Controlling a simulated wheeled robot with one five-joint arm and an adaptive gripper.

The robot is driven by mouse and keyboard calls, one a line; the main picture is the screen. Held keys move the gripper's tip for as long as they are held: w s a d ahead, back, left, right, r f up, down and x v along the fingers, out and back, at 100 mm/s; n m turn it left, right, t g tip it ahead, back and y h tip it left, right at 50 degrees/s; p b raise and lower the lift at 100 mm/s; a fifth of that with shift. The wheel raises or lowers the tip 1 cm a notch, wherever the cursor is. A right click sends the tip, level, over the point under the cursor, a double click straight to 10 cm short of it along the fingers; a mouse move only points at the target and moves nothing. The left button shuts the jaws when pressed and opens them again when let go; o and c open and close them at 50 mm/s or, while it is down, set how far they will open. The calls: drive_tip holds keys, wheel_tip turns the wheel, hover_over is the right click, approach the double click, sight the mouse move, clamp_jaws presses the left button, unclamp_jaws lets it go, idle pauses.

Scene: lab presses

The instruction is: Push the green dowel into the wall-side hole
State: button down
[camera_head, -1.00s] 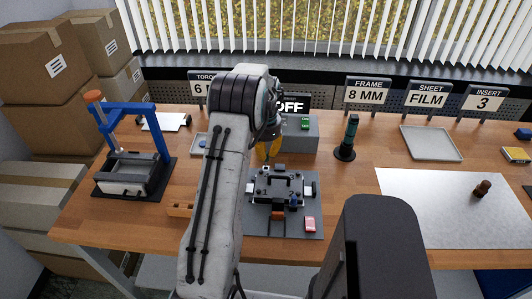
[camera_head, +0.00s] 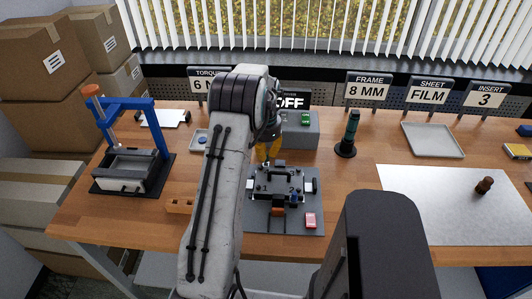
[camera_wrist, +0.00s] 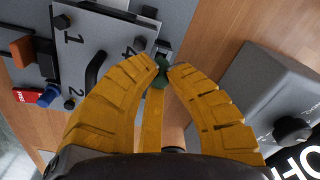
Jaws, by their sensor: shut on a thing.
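The green dowel (camera_wrist: 160,75) is pinched between my gripper's yellow fingertips (camera_wrist: 163,72) in the wrist view. My gripper (camera_head: 268,152) is low over the wall-side edge of a grey numbered fixture plate, in the head view (camera_head: 257,221) and the wrist view (camera_wrist: 110,55). The dowel's tip is beside a small dark block at the plate's edge, near the number 4. The wall-side hole is hidden, so I cannot tell whether the dowel is in it.
A blue peg (camera_wrist: 48,96) stands at the plate's other side. A grey box with a dark knob (camera_wrist: 265,100) is close beside my fingers. A blue-framed press (camera_head: 128,105) is at the left, and a dark green upright tool (camera_head: 350,135) stands right.

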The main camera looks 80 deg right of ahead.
sight(266, 154)
drive_tip(key=shift+f+b, duration=0.75)
drive_tip(key=shift+f, duration=0.35)
drive_tip(key=c, duration=1.2)
unclamp_jaws()
drive_tip(key=shift+r, duration=0.1)
drive_tip(key=shift+c, duration=0.2)
wheel_tip(266, 154, up, 12)
drive_tip(key=shift+a, duration=0.1)
